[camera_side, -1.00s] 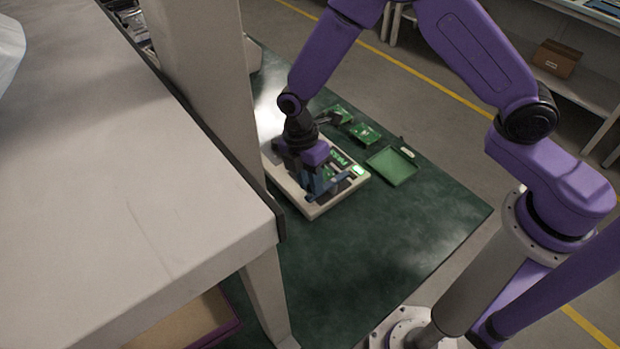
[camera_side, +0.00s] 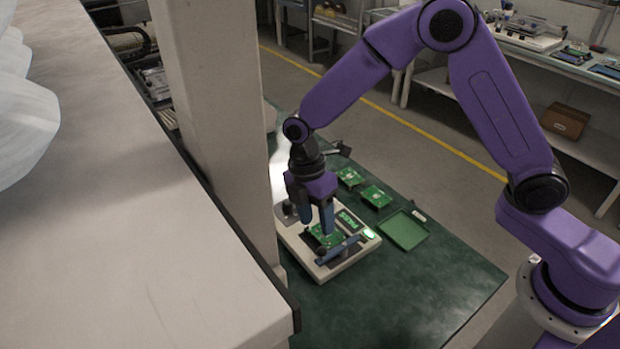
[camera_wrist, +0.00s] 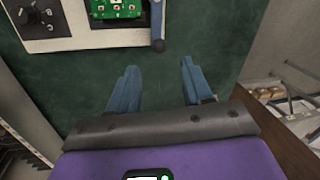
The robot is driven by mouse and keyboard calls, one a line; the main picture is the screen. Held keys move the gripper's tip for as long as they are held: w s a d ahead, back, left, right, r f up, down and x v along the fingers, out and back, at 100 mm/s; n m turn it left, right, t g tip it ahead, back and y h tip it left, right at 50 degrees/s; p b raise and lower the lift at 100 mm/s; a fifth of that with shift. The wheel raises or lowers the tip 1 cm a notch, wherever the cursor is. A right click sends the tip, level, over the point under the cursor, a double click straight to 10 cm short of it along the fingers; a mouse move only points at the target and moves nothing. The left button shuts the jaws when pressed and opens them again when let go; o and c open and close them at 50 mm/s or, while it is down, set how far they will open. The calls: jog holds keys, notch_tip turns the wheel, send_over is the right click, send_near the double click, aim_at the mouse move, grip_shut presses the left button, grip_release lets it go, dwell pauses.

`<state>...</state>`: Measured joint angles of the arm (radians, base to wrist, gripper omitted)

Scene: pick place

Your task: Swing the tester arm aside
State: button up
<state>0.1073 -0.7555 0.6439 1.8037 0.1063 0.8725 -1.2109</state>
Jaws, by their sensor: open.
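The tester (camera_side: 309,268) is a beige box on the green mat, with a dark knob and a lit green display. Its tester arm (camera_side: 340,249) is a blue bar with a dark end knob. In the wrist view the tester arm (camera_wrist: 157,18) lies beside the green circuit board (camera_wrist: 113,9), not across it. The board (camera_side: 322,236) sits on the tester in the side view. My gripper (camera_side: 317,217) is above the tester, fingers apart and empty. In the wrist view my gripper (camera_wrist: 158,66) has open green mat between its fingers, with the arm's knob just beyond the fingertips.
A green tray (camera_side: 404,231) and several small boards (camera_side: 375,196) lie on the mat (camera_side: 430,285) right of and behind the tester. A grey post (camera_side: 212,120) and a pale tabletop (camera_side: 110,200) stand close on the left. The mat's front right is clear.

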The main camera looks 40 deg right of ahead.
notch_tip(320, 180, up, 10)
jog(key=w, duration=0.1)
jog(key=shift+w+a+f, duration=0.2)
jog(key=shift+w, duration=0.2)
jog(key=s+d+m, duration=0.2)
jog(key=s+d, duration=0.3)
jog(key=s, duration=0.3)
jog(key=s+d+r+m+t, duration=0.1)
jog(key=s+d+m, duration=0.2)
jog(key=s+d, duration=0.3)
jog(key=s+d+r+m+t, duration=0.1)
jog(key=s+d, duration=0.4)
jog(key=s, duration=0.7)
jog(key=shift+d+m+y, duration=0.15)
jog(key=shift+m+y, duration=0.25)
jog(key=shift+m, duration=0.5)
